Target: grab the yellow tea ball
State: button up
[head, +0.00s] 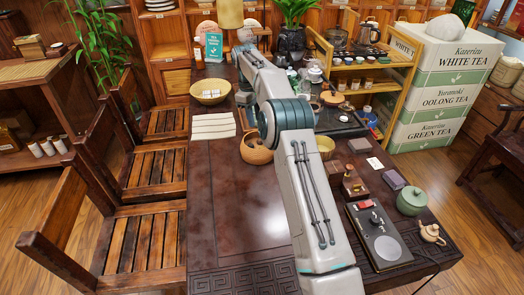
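I cannot make out a yellow tea ball with certainty in the head view. A pale yellow woven bowl (210,92) with small white pieces in it stands on the far left of the dark table (225,185). My arm reaches from the bottom of the picture over the table, bends at a teal joint and runs on toward the far end. My gripper's fingers cannot be made out, so I cannot tell whether they are open or shut.
A brown round pot (256,149) and a white striped cloth (212,126) lie left of my arm. On the right are a black scale (379,238), a green jar (411,201) and a small teapot (431,233). Wooden chairs (155,163) line the left side. The table's left front is clear.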

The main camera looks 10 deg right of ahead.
jog(key=f, duration=0.6)
jog(key=shift+s+d+f, duration=0.1)
jog(key=shift+s+d, duration=0.25)
jog(key=f, duration=0.3)
jog(key=s+d+f, duration=0.1)
jog(key=shift+d+f, duration=0.1)
jog(key=shift+f, duration=0.55)
grip_shut()
